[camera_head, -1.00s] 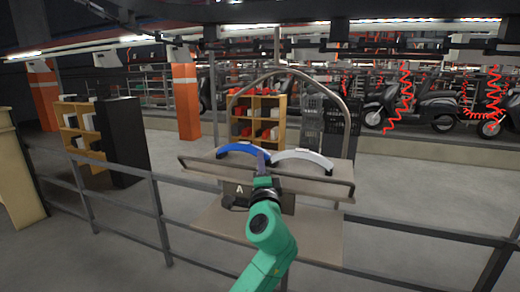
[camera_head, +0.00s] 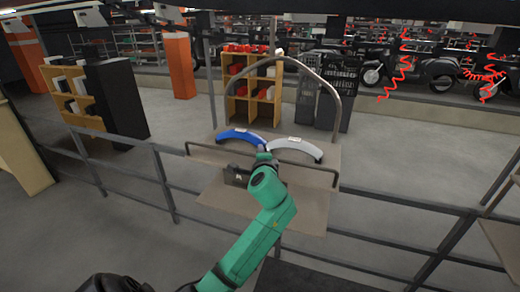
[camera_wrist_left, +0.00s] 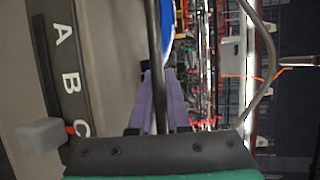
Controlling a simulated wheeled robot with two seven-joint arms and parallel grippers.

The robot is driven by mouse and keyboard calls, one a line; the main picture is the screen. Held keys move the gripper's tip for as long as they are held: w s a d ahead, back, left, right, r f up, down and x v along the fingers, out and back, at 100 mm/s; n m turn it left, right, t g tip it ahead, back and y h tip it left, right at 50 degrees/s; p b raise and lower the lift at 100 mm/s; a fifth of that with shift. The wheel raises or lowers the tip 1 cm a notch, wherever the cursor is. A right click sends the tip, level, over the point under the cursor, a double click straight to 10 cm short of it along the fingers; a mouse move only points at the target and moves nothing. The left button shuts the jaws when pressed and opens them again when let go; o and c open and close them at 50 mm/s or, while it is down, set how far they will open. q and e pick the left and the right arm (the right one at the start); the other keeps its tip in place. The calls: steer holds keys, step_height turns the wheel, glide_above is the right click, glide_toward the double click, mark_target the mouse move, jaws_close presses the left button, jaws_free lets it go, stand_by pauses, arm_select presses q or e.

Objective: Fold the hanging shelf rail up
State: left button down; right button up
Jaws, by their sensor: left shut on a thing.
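The shelf rail (camera_head: 312,183) is a thin dark bar with upturned ends. It runs along the near edge of the hanging shelf's upper board (camera_head: 325,155). My left gripper (camera_head: 263,153) is at the middle of the rail. In the left wrist view, the rail (camera_wrist_left: 157,50) passes between the purple fingers (camera_wrist_left: 161,82), which are shut on it. A blue curved part (camera_head: 240,137) and a white curved part (camera_head: 293,148) lie on the upper board, just beyond the gripper. My arm hides part of the rail. My right gripper is not in view.
A lower board (camera_head: 300,213) sits beneath the upper one. A curved tube frame (camera_head: 312,72) rises above the shelf. A dark railing (camera_head: 400,203) crosses in front. A plate lettered A, B, C (camera_wrist_left: 62,70) is beside the gripper. Shelves (camera_head: 252,95) and scooters stand behind.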

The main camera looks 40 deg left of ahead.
arm_select(q)
steer(key=c, duration=0.9)
jaws_free()
steer(key=shift+s+d, duration=0.15)
steer(key=shift+d, duration=0.1)
steer(key=b+v, duration=0.4)
steer(key=v, duration=1)
steer(key=shift+r, duration=0.1)
